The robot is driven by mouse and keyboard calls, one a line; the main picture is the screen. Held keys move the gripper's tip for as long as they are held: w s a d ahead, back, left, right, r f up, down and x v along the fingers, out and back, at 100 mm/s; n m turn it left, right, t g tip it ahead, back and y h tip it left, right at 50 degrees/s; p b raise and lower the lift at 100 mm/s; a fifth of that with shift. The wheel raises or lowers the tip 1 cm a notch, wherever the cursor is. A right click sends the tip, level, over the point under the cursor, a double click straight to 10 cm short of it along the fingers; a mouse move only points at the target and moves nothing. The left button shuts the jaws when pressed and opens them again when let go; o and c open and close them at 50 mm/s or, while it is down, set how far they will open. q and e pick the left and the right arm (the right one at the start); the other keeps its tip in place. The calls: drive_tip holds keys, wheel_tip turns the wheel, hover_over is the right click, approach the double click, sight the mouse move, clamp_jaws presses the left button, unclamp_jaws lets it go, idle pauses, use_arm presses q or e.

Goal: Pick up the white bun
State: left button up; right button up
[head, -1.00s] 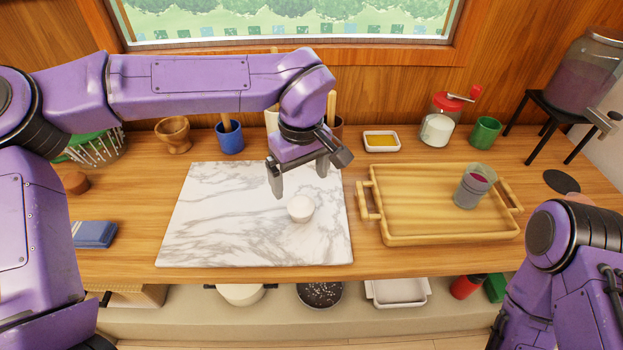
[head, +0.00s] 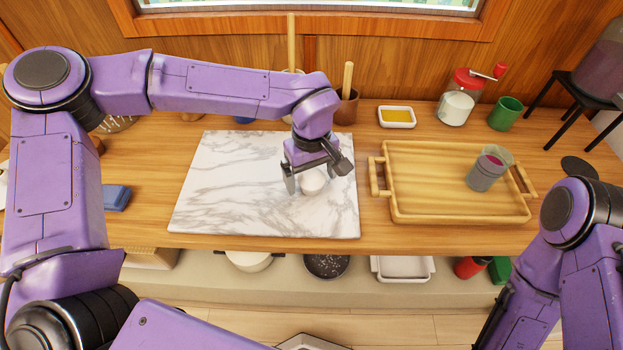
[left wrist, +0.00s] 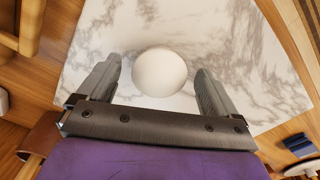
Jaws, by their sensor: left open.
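The white bun (head: 312,183) is a small round ball on the marble board (head: 225,190). In the left wrist view the bun (left wrist: 160,71) lies between the two finger tips, with a gap on each side. My left gripper (head: 310,186) is open, low over the board, its fingers pointing down around the bun. The right finger is partly hidden in the head view. My right arm shows at the right edge of the head view, but its gripper is not seen.
A wooden tray (head: 400,213) with a grey cup (head: 489,168) stands right of the board. Behind are a butter dish (head: 397,117), a red-lidded jar (head: 456,105) and a green cup (head: 505,113). A blue cloth (head: 117,198) lies left. A window wall rises behind the counter.

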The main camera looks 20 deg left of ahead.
use_arm(q)
drive_tip(key=c, duration=1.1)
